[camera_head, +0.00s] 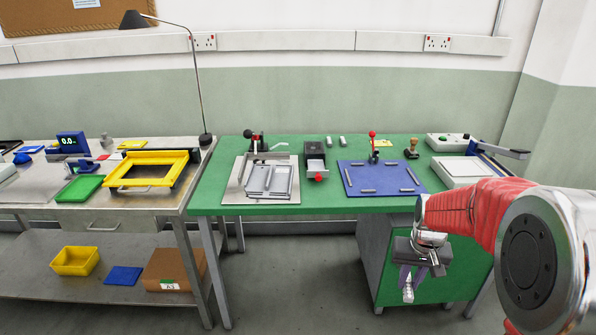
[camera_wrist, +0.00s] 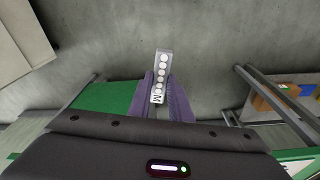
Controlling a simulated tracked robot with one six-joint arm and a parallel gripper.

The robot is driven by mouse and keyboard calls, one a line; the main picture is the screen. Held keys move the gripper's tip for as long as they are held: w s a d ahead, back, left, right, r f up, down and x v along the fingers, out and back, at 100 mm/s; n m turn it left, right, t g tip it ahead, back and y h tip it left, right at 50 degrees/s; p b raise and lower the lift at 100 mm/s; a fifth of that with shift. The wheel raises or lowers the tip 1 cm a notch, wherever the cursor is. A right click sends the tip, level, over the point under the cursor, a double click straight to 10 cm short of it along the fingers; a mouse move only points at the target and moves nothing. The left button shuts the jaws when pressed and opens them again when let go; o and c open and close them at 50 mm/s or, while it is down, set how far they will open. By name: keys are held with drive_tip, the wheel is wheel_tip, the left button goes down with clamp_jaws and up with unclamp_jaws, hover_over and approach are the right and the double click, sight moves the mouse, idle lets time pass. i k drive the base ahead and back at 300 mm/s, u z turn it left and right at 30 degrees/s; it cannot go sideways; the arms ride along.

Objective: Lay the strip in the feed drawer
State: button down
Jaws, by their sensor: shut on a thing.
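My gripper (camera_head: 420,274) hangs in front of the green bench's right part, below its top. It is shut on the strip (camera_head: 408,290), whose pale end sticks out below the fingers. In the wrist view the strip (camera_wrist: 163,65) is light grey, with a row of several white round spots and an M mark, held between the purple fingers (camera_wrist: 160,88). The feed drawer (camera_head: 315,165) appears to be the small grey tray with a red knob, pulled out of a dark box (camera_head: 315,148) at the bench's middle. The drawer is well left of and behind my gripper.
On the green bench (camera_head: 330,207), a metal plate with a tray (camera_head: 235,190) and clamp stands left of the drawer. A blue plate (camera_head: 375,180) with a red-topped post stands right of it. A white device (camera_head: 462,168) is at far right. Bare floor lies in front.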

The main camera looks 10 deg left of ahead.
sight(315, 168)
drive_tip(key=u, duration=0.95)
drive_tip(key=i, duration=0.95)
drive_tip(key=u, duration=0.15)
